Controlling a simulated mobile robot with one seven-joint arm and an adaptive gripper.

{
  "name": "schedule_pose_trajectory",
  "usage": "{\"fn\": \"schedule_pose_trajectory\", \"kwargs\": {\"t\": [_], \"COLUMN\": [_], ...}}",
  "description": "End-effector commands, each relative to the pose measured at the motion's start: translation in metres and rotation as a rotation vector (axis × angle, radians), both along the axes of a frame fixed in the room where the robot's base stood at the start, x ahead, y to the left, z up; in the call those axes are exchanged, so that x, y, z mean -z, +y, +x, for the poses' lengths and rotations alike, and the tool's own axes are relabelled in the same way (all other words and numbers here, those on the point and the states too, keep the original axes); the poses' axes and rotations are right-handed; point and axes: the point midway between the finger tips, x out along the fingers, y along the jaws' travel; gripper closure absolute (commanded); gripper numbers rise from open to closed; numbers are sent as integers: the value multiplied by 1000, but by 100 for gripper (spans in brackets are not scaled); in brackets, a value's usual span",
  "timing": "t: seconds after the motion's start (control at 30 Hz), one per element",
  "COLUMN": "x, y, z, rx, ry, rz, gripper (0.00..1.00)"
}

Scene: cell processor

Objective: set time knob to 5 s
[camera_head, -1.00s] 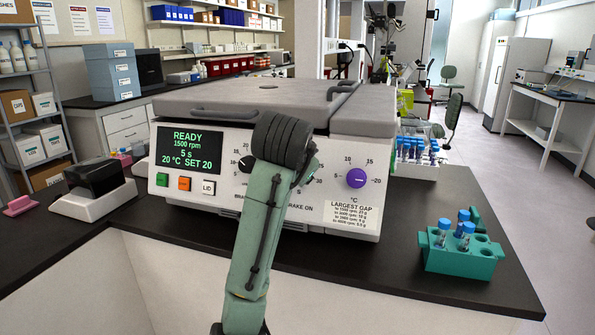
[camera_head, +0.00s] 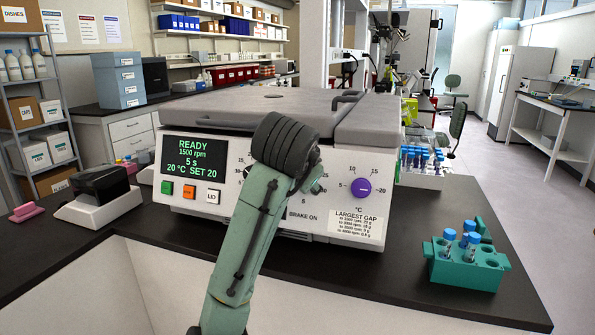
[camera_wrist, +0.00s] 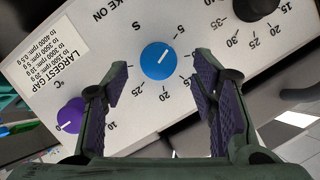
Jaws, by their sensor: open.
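The time knob (camera_wrist: 158,61) is a round blue dial marked S in the wrist view, with a white pointer line slanting to the upper right of that picture. My gripper (camera_wrist: 160,68) is open, with one finger on each side of the knob in the picture; no contact is visible. In the head view my arm hides the time knob and most of my gripper; only a small part of the gripper shows at its right. The display (camera_head: 196,158) on the machine reads READY, 1500 rpm, 5 s, 20 °C SET 20.
A purple temperature knob (camera_head: 361,187) and a black knob (camera_wrist: 256,7) flank the time knob. Green, orange and LID buttons (camera_head: 213,195) sit under the display. A teal rack (camera_head: 466,270) with blue-capped tubes stands on the bench at right. Bare bench lies before the machine.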

Motion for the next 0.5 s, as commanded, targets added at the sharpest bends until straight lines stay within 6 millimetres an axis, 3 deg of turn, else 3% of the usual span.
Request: {"fn": "schedule_pose_trajectory", "kwargs": {"t": [0.3, 0.5], "x": [-36, -49], "y": [8, 9], "z": [-56, -76], "rx": [-6, -3], "ry": [2, 5], "rz": [7, 4], "gripper": [47, 47]}}
